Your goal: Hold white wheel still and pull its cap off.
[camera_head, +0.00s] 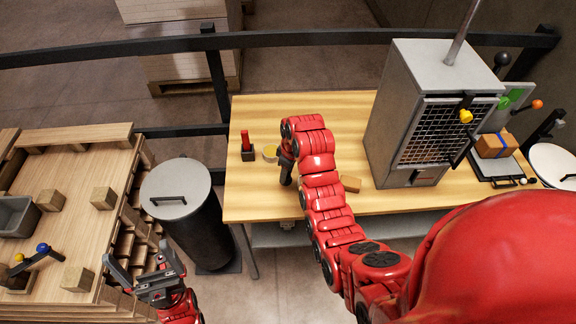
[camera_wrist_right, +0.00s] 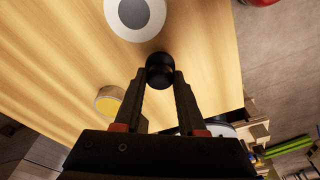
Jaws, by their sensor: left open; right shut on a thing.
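A white wheel-like disc with a round grey middle (camera_wrist_right: 135,14) lies on the wooden table at the top edge of the right wrist view, partly cut off. I cannot make it out in the head view, where my right arm covers part of the table. My right gripper (camera_wrist_right: 159,80) is shut on a black, round-topped knob (camera_wrist_right: 160,68), just short of the white disc. It also shows over the table in the head view (camera_head: 287,168). My left gripper (camera_head: 143,262) is open and empty, low at the left, away from the table.
On the table (camera_head: 255,205) are a yellow-topped roll (camera_wrist_right: 108,103), a red-handled tool (camera_head: 247,146) and a tall grey caged machine (camera_head: 425,115). A dark drum with a grey lid (camera_head: 176,187) stands between table and pallet stack (camera_head: 85,190). A dark rail crosses behind.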

